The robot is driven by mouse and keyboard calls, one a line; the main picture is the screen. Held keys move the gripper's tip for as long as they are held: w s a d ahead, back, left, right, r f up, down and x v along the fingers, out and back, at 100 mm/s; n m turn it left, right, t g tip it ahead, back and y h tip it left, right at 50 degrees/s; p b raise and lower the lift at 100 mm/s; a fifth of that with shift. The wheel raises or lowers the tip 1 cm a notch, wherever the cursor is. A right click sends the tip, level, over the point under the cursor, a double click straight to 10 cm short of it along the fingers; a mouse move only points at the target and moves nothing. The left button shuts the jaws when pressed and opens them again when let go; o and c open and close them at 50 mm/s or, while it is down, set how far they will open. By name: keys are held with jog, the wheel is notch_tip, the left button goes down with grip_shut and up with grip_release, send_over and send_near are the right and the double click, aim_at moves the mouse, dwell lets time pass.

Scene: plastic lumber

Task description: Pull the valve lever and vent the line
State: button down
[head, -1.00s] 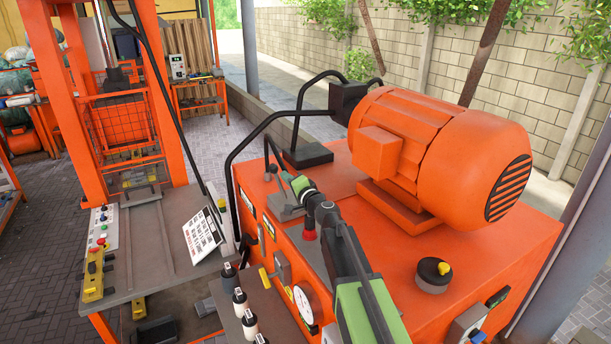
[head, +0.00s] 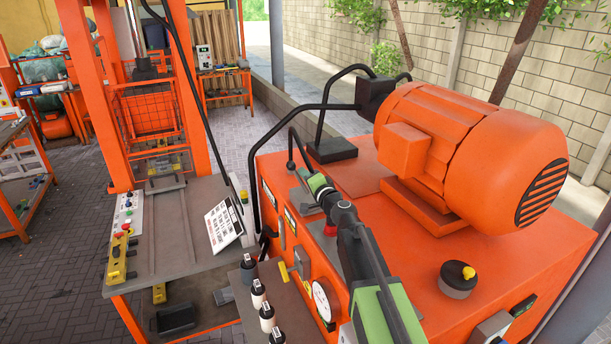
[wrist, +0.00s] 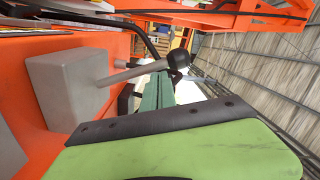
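The valve lever (wrist: 140,70) shows in the wrist view as a pale rod with a black ball knob, coming out of a grey block (wrist: 65,88) on the orange power unit. My gripper (wrist: 160,92) has green fingers that point toward the knob; the knob appears just beside their far end. I cannot tell whether they touch. In the head view my gripper (head: 318,186) is over the left part of the orange unit top (head: 420,250), and the lever cannot be made out clearly behind it. The gap between the fingers does not show clearly.
A large orange motor (head: 465,150) stands right of my arm. A pressure gauge (head: 322,300) and several small bottles (head: 267,315) are at the front. A workbench with a sign (head: 224,226) stands left.

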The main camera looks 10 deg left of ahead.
jog(key=s+d+r+p, duration=0.2)
jog(key=s+d, duration=0.5)
jog(key=d, duration=0.2)
jog(key=shift+s, duration=0.15)
